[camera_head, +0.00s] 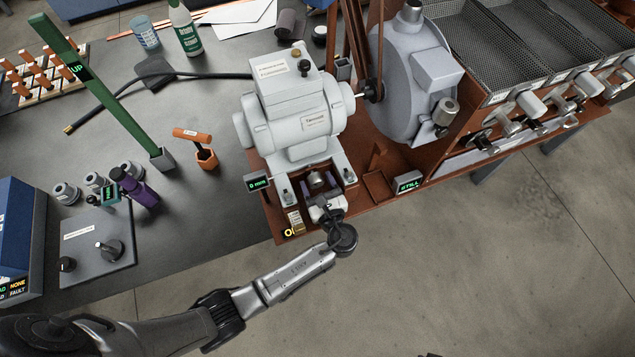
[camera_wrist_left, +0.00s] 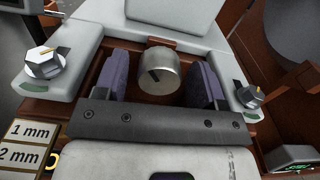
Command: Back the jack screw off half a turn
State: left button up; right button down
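The jack screw's silver round knob (camera_wrist_left: 158,75), with a dark line on its face, stands in the recess between the motor's two feet. In the head view the knob (camera_head: 315,180) is small, at the front of the grey motor (camera_head: 305,115). My left gripper (camera_wrist_left: 158,85) is open, with one purple-padded finger on each side of the knob and a gap visible on both sides. In the head view my left gripper (camera_head: 322,197) is at the front of the motor base, its fingers hard to make out. My right gripper is not in view.
Hold-down bolts (camera_wrist_left: 45,62) and (camera_wrist_left: 250,95) sit on the motor feet either side. A scale plate (camera_wrist_left: 25,145) reads 1 mm and 2 mm. Displays read 0 mm (camera_head: 257,184) and STILL (camera_head: 409,183). A green post (camera_head: 105,85) rises from the bench at left.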

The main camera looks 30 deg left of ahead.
pick_arm(q)
jog(key=c, duration=0.8)
jog(key=shift+n, duration=1.8)
jog(key=shift+f+n, duration=0.1)
jog(key=shift+n, duration=1.3)
jog(key=shift+n, duration=0.4)
